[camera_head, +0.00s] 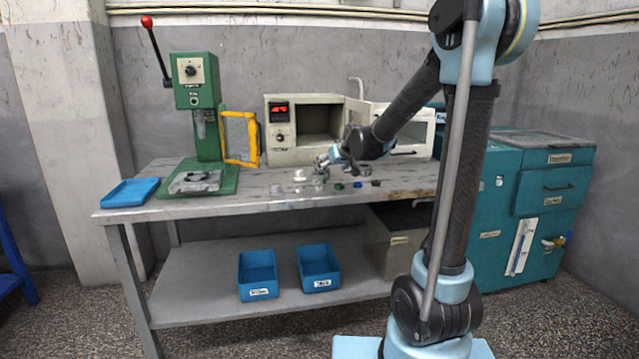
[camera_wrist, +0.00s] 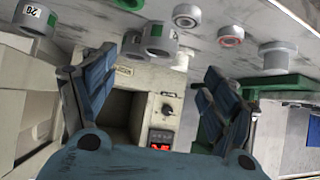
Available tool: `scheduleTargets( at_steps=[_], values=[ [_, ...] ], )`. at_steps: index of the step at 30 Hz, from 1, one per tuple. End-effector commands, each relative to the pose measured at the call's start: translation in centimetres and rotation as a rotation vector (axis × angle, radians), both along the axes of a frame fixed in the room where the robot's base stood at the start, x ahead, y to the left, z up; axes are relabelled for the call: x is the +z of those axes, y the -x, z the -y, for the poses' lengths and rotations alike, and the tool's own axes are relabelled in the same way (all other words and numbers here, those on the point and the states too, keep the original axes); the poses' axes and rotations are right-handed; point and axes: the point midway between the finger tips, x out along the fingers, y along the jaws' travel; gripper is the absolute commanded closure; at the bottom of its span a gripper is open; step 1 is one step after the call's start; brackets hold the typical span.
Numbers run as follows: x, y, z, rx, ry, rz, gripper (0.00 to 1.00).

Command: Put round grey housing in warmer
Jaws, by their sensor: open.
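Several round grey parts stand on the bench, and I cannot tell for certain which is the housing. In the wrist view, which is upside down, a round grey part with a green mark (camera_wrist: 163,37) lies just beyond the fingertips, between their lines. The beige warmer (camera_head: 281,148) is at the back of the bench with its door swung open to the right. Its dark chamber and red display also show in the wrist view (camera_wrist: 170,82). My gripper (camera_head: 326,163) is open and empty, low over the bench in front of the warmer. It partly hides the small parts there.
A green press (camera_head: 195,85) with a yellow guard (camera_head: 240,138) stands left of the warmer. A blue tray (camera_head: 130,192) is at the bench's left end. Two blue bins (camera_head: 258,274) sit on the lower shelf. Other small parts (camera_head: 357,184) lie right of my gripper.

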Motion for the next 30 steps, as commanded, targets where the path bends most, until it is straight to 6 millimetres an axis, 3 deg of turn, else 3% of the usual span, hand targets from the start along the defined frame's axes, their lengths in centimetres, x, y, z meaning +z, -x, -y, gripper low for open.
scheduleTargets(
  at_steps=[15,30],
  values=[
    [-3.6,-4.2,-2.2,0.001,0.0,0.0,0.21],
    [-5.4,-6.4,-3.3,0.001,0.001,-0.001,0.21]
  ],
)
